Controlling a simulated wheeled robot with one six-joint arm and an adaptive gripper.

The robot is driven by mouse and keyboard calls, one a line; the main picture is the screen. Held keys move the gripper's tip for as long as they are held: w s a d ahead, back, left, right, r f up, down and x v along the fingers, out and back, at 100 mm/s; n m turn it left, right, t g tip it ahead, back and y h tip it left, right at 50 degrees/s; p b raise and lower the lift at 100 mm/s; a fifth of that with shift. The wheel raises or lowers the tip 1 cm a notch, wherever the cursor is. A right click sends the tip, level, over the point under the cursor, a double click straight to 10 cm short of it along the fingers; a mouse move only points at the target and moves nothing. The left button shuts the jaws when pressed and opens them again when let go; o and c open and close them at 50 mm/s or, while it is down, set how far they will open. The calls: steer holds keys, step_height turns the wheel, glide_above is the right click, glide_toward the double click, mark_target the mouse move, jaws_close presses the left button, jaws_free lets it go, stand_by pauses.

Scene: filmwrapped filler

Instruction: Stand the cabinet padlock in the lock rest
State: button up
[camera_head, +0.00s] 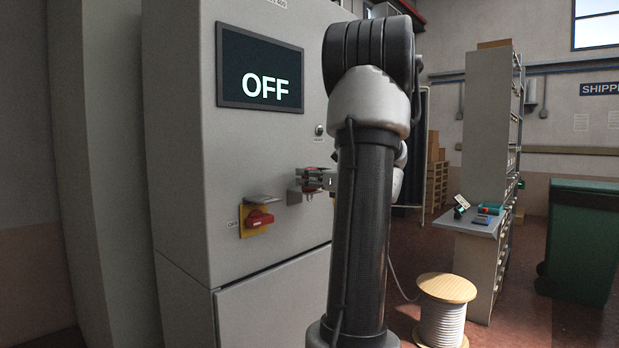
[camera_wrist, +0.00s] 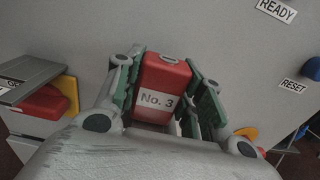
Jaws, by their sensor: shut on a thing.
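My gripper (camera_head: 318,180) is at the front of the grey cabinet, shut on a red padlock. In the wrist view the padlock (camera_wrist: 163,80) sits between the green-padded fingers of my gripper (camera_wrist: 168,100), with a white "No. 3" label facing the camera. Its shackle cannot be made out.
Left of my gripper, a red rotary switch (camera_head: 260,219) on a yellow plate sits under a projecting grey plate (camera_head: 262,198). The cabinet's screen (camera_head: 260,75) reads OFF. A cable spool (camera_head: 445,300), a workbench (camera_head: 470,223) and a green bin (camera_head: 588,235) stand to the right.

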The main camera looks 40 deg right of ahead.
steer(key=shift+f, duration=0.1)
steer(key=o, duration=1.3)
steer(key=s, duration=0.8)
steer(key=s+d, duration=0.1)
steer(key=s, duration=0.3)
